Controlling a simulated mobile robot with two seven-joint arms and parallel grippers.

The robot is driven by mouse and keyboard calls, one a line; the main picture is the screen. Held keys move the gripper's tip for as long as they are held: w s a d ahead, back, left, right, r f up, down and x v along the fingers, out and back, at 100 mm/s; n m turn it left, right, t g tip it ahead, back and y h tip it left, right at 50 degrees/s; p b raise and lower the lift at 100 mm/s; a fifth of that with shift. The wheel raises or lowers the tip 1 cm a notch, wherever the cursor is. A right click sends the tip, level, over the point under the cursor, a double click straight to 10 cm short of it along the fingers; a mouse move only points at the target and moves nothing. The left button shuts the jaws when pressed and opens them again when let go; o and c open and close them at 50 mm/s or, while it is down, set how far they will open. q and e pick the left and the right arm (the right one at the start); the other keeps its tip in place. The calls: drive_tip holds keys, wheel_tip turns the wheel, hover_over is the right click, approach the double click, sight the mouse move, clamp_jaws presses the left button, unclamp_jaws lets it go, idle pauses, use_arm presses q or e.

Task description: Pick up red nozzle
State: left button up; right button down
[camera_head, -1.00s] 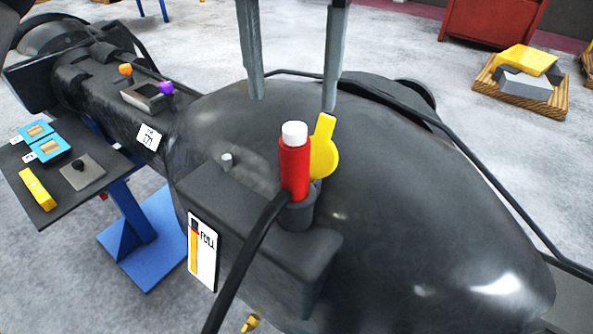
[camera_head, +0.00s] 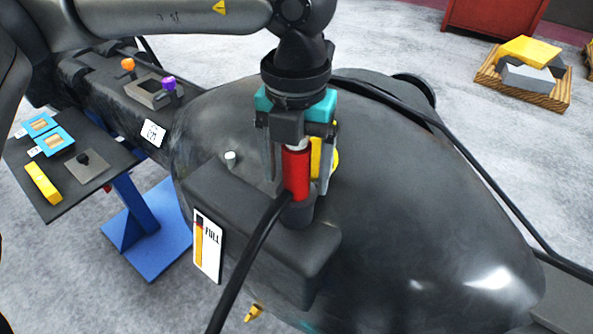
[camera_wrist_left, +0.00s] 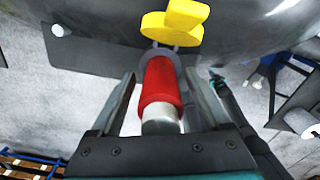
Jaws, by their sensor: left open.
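The red nozzle (camera_head: 296,173) stands upright in a dark socket (camera_head: 297,212) on top of the black casting's box. A black hose (camera_head: 252,255) runs down from it to the front. My left gripper (camera_head: 297,180) is above it, pointing down, with one finger on each side of the nozzle. In the left wrist view the red nozzle (camera_wrist_left: 160,85) with its pale end lies between the two fingers (camera_wrist_left: 162,88). Gaps show on both sides, so the gripper is open. The right gripper is not in view.
A black cable (camera_head: 470,175) runs over the casting (camera_head: 420,215). A side table (camera_head: 110,178) with blue and yellow pieces stands at left. A pallet (camera_head: 540,95) lies at the back right.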

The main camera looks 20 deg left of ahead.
use_arm(q)
drive_tip(key=c, duration=1.2)
clamp_jaws()
drive_tip(key=shift+r, duration=0.15)
